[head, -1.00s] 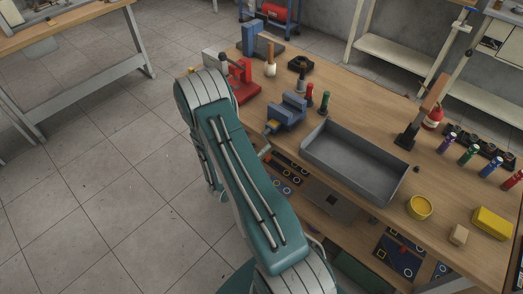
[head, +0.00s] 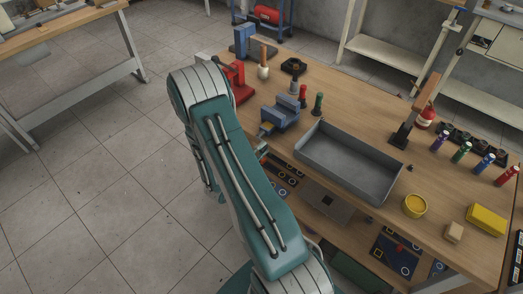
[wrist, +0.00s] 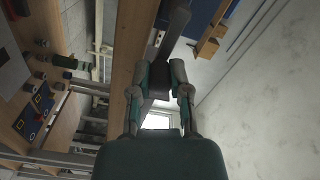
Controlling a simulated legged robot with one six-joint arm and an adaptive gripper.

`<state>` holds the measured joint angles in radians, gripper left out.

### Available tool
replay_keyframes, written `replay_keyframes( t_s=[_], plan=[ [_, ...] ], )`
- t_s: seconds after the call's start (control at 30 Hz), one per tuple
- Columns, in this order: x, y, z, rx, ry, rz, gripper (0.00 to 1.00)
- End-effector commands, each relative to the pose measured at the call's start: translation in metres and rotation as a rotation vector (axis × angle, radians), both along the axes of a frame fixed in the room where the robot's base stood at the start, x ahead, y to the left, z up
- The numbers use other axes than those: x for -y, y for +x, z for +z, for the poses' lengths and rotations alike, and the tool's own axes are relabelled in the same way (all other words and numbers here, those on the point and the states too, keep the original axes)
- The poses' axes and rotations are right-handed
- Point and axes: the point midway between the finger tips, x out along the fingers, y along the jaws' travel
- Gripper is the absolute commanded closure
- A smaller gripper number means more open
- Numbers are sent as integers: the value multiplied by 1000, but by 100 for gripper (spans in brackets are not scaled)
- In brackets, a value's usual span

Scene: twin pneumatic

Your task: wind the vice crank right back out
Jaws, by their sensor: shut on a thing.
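The blue vice (head: 282,114) stands on the near edge of the workbench, left of the grey tray. Its crank cannot be made out clearly in the head view, where my arm covers part of the space in front of the vice. In the wrist view my gripper (wrist: 160,72) has its two fingers closed in on a dark, narrow piece (wrist: 159,64) between the tips. This is probably the crank's handle, but its shape and turn angle are hard to tell.
A grey tray (head: 313,162) stands right of the vice. A red tool (head: 236,80) and small red and green bottles (head: 318,103) stand nearby. The workbench (head: 360,121) has a lower shelf with panels. Open tiled floor (head: 90,190) lies to the left.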

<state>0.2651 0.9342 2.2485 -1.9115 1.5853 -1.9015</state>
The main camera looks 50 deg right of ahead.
Motion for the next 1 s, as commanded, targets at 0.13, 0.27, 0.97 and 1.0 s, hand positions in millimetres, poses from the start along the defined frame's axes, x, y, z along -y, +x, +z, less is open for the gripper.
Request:
replay_keyframes(
  t_s=[0.13, 0.27, 0.97, 1.0],
  plan=[
    [0, 5, 3, -22, -4, 11, 100],
    [0, 5, 3, -32, -5, 11, 100],
    [0, 2, 2, -37, -3, 5, 42],
    [0, 2, 2, -37, -3, 5, 42]
  ],
)
